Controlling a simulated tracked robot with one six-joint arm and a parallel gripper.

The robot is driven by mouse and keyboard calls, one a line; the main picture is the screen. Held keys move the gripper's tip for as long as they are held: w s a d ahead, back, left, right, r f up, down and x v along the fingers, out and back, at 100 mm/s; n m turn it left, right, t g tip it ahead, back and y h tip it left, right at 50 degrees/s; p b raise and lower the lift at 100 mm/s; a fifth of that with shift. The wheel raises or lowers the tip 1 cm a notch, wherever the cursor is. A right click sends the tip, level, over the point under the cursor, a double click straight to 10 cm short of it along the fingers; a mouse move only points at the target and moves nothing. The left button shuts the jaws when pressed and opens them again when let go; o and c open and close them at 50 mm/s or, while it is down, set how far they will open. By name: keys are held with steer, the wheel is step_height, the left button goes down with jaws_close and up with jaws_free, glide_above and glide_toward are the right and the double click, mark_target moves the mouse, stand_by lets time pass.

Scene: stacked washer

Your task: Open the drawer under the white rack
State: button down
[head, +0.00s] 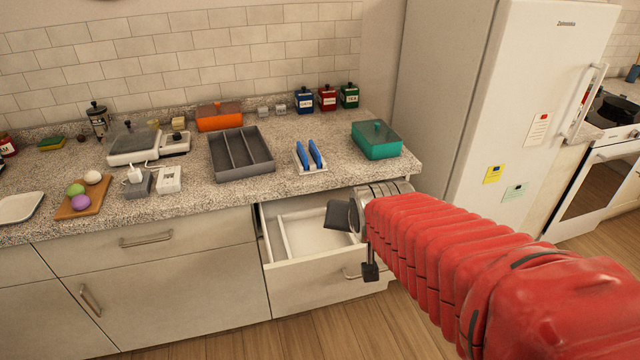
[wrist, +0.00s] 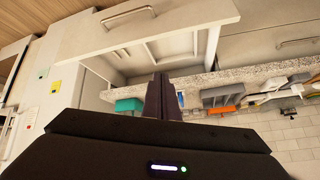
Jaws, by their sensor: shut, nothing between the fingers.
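The white rack (head: 312,166) holds blue upright pieces and stands on the counter near its front edge. The drawer (head: 300,285) below it is pulled out, its empty-looking white interior and a divider showing. The drawer also shows upside down in the wrist view (wrist: 175,27). Its bar handle (head: 352,274) is partly covered by my arm; the whole handle shows in the wrist view (wrist: 128,16). My gripper (head: 341,215) appears over the drawer's right part, apart from the handle. Its fingers (wrist: 163,97) are shut and empty.
A teal box (head: 377,140) sits at the counter's right end, beside a grey divided tray (head: 240,153) further left. The white fridge (head: 492,100) stands to the right. A closed drawer (head: 145,238) is left of the open one. Floor in front is clear.

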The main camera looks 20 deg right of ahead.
steer(key=s+a+r+n+g+y, duration=0.2)
steer(key=s+a+n, duration=0.4)
steer(key=s+a, duration=0.5)
steer(key=shift+s+a+r, duration=0.35)
steer(key=shift+s+r, duration=0.1)
steer(key=shift+s, duration=0.6)
